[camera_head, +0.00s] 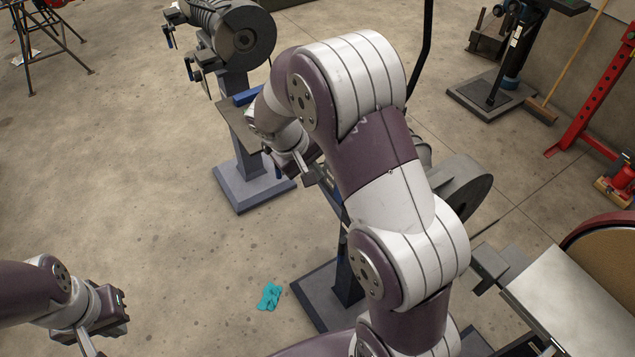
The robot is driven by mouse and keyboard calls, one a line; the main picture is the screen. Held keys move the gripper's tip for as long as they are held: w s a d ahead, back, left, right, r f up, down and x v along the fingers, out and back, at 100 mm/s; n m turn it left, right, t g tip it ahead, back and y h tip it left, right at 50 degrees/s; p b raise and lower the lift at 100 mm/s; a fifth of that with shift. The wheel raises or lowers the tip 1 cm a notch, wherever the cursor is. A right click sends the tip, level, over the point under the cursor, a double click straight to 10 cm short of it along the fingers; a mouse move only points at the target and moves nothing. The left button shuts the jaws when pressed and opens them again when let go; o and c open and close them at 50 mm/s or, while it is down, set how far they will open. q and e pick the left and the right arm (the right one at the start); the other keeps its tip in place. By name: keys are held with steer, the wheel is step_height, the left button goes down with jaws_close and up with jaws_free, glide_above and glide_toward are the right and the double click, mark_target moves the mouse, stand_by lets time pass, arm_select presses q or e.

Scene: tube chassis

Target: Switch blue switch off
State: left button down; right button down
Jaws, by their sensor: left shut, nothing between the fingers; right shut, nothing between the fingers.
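I cannot make out a blue switch for certain. A grinder machine (238,38) on a grey pedestal stands at the top left of centre, and a second grinder (462,188) is partly hidden behind my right arm. My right gripper (322,180) is beyond the bent arm, close in the picture to the second grinder's stand. It is shut and empty, and its fingertips are hard to see. My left gripper (92,345) is at the bottom left, over bare floor, shut and empty, away from the machines.
A teal cloth (269,296) lies on the concrete floor. A sanding machine with a pale table (572,300) stands at the lower right. A red metal frame (594,110) and a broom (543,108) are at the upper right.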

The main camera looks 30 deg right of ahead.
steer(key=v, duration=0.2)
steer(key=shift+r, duration=0.4)
steer(key=shift+a, duration=0.1)
